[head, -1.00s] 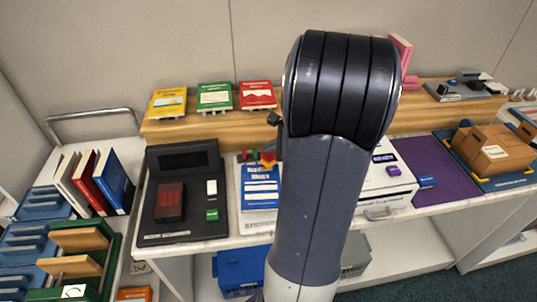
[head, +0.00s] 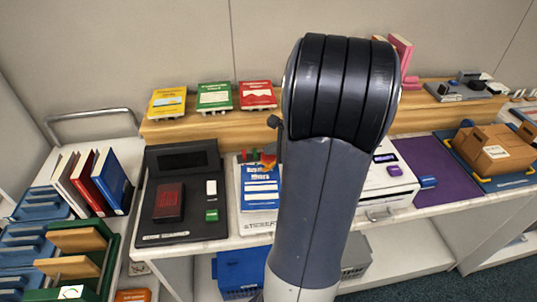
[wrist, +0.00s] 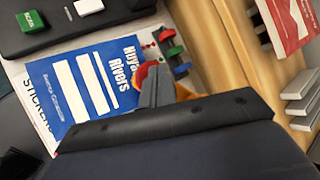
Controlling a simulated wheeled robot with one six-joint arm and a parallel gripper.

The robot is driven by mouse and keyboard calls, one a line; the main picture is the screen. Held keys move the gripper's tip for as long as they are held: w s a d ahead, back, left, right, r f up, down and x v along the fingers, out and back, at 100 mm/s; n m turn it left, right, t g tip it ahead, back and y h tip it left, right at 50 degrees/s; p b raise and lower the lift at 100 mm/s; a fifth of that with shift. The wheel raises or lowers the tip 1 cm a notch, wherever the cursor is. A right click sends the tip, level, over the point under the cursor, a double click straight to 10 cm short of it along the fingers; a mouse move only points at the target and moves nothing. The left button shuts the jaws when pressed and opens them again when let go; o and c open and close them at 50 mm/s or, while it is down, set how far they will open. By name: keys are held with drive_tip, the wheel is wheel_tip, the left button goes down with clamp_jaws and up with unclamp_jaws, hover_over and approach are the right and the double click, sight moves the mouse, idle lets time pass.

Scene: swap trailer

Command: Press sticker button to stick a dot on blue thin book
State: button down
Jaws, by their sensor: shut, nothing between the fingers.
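The blue thin book (head: 261,190), titled "Nuyan Rivers", lies flat on a white sticker base (head: 258,222). In the wrist view the book (wrist: 84,88) shows a white label panel and I see no dot on it. Red (wrist: 166,34), green (wrist: 175,51) and blue (wrist: 182,69) sticker buttons stand in a row beyond its title end. My gripper (wrist: 158,88) is shut and empty, close over the book's title edge near the buttons. A red and orange part shows around its fingertips, partly hidden; contact cannot be told. In the head view my arm hides most of the gripper.
A black scanner unit (head: 180,228) stands left of the book, and a white machine (head: 388,196) right of it. Yellow, green and red (head: 257,95) books stand on the wooden shelf (head: 190,128) behind. A purple mat (head: 440,180) lies farther right.

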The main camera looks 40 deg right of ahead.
sight(271, 157)
drive_tip(key=shift+f, duration=0.25)
drive_tip(key=shift+r, duration=0.1)
idle(0.3)
drive_tip(key=shift+r+p, duration=0.8)
drive_tip(key=shift+r, duration=0.3)
wheel_tip(271, 157, up, 5)
drive_tip(key=p, duration=0.4)
drive_tip(key=shift+a, duration=0.15)
idle(0.5)
